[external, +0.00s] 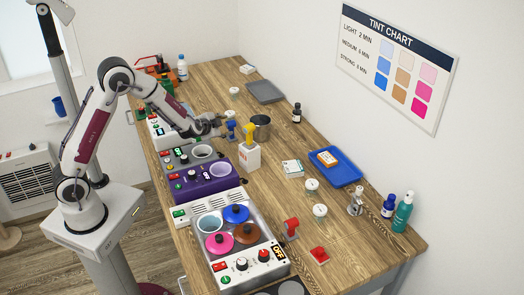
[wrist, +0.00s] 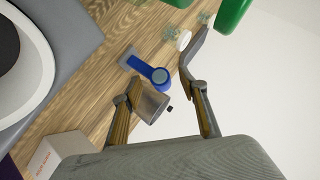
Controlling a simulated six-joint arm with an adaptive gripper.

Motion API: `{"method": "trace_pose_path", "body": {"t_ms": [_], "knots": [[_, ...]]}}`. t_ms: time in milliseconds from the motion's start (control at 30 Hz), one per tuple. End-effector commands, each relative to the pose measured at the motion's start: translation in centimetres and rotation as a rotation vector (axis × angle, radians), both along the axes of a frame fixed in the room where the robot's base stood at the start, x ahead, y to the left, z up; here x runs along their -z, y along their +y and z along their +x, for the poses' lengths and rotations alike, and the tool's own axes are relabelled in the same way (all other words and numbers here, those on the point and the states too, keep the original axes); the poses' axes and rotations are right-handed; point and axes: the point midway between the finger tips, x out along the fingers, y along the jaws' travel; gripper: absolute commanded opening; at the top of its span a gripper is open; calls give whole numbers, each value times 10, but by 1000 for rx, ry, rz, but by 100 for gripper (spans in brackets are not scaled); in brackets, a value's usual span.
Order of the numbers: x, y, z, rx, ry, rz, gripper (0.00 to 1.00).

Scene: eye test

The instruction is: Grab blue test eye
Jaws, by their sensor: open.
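The blue test eye (external: 231,129) stands on the wooden bench, just right of my gripper (external: 219,126) in the external view. The blue head lies just beyond the fingertips, nearer the left finger in the wrist view. Whether a finger touches it, I cannot tell.
Heaters, including a purple one (external: 205,187), line the bench's left side. A blue tray (external: 345,174) and a red piece (external: 291,226) are farther right.

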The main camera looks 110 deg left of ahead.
Motion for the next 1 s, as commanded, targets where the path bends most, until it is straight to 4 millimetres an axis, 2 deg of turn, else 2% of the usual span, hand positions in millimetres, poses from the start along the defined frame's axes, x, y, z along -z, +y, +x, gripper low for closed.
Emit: {"method": "trace_pose_path", "body": {"t_ms": [600,767,1000], "knots": [[2,3,0,0,0,0,43],[2,3,0,0,0,0,1],[1,4,0,0,-1,1,0]]}}
